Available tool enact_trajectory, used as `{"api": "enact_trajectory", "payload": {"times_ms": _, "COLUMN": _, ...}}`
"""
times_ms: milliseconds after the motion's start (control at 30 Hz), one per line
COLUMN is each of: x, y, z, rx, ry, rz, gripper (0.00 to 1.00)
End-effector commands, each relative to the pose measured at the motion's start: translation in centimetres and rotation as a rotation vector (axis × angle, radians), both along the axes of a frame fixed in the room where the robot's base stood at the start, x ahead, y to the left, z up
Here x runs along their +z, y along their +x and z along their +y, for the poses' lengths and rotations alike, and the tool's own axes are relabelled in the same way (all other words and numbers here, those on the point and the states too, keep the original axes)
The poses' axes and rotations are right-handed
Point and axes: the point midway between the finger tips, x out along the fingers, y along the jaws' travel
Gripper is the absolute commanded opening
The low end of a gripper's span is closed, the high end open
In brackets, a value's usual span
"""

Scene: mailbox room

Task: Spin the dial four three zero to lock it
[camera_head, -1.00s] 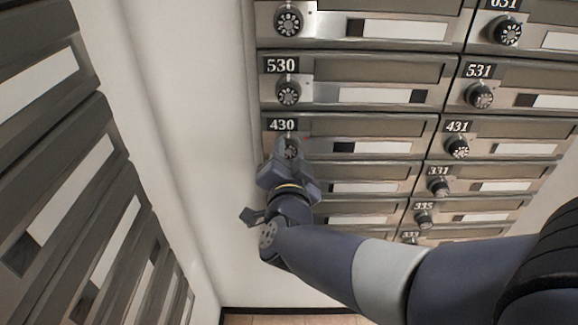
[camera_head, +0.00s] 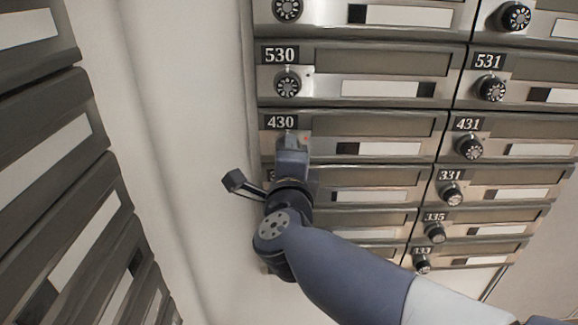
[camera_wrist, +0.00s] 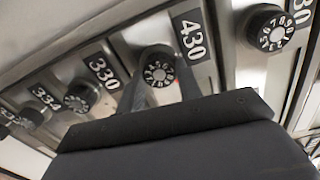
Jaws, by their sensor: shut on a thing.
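The mailbox labelled 430 (camera_head: 395,125) is in the left column, below the one labelled 530. Its round black dial with white numerals (camera_wrist: 158,72) shows in the wrist view, just left of the 430 label. My gripper (camera_wrist: 162,80) is at this dial, with one finger on each side of it, shut on it. In the head view my gripper (camera_head: 291,142) covers the dial, so the dial is hidden there. I cannot read which numeral is lined up.
The 530 dial (camera_head: 287,84) is just above and the 431 dial (camera_head: 471,147) is to the right. The 330 dial (camera_wrist: 82,95) is close by in the wrist view. A bare white wall (camera_head: 170,130) lies left of the boxes, with another mailbox bank (camera_head: 70,200) at far left.

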Motion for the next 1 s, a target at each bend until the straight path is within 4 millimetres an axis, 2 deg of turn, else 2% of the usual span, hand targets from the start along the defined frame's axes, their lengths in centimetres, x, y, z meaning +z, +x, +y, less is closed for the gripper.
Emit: {"api": "enact_trajectory", "payload": {"times_ms": 1000, "x": -0.58, "y": 0.00, "z": 0.12, "rx": 0.000, "ry": 0.945, "rz": -0.032, "gripper": 0.11}}
